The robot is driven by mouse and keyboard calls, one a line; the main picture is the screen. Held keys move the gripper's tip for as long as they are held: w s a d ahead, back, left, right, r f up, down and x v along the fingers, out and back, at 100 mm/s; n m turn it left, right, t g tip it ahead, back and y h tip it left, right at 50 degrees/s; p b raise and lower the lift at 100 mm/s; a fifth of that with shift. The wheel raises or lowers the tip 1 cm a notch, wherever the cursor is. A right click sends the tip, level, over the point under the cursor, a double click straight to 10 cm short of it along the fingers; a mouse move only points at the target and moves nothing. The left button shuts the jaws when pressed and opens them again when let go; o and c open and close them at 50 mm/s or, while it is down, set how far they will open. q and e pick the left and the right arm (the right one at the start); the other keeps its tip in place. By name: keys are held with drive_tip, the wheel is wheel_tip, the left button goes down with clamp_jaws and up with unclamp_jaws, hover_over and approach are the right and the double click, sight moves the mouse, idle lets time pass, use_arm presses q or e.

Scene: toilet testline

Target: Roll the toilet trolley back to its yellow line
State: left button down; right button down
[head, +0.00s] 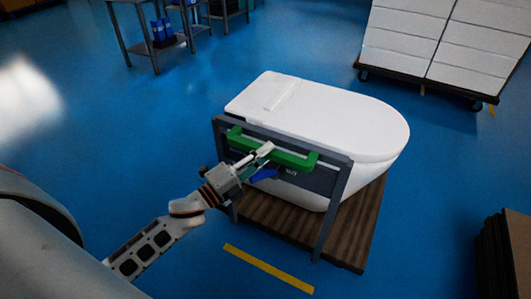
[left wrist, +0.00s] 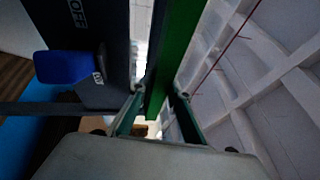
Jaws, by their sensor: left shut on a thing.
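The toilet trolley has a dark wooden deck (head: 355,228) and a grey frame (head: 335,205) with a green handle bar (head: 300,161). A white toilet (head: 325,115) rests on it. My left gripper (head: 262,153) is shut on the green handle, left of its middle. In the left wrist view the green handle (left wrist: 178,50) runs between the two fingers (left wrist: 158,103). A blue lever (left wrist: 65,67) sits beside it on a dark panel. The yellow line (head: 268,268) lies on the floor in front of the trolley, apart from the deck. My right gripper is not in view.
A cart with stacked white boxes (head: 450,40) stands at the back right. A metal table (head: 140,30) with blue bottles on its lower shelf is at the back left. Dark stacked sheets (head: 505,255) stand at the right edge. Blue floor around the trolley is clear.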

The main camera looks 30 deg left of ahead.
use_arm(q)
drive_tip(key=shift+d+r, duration=0.1)
drive_tip(key=shift+r, duration=0.05)
drive_tip(key=c, duration=1.9)
unclamp_jaws()
drive_tip(key=shift+s, duration=0.1)
drive_tip(key=v, duration=1.2)
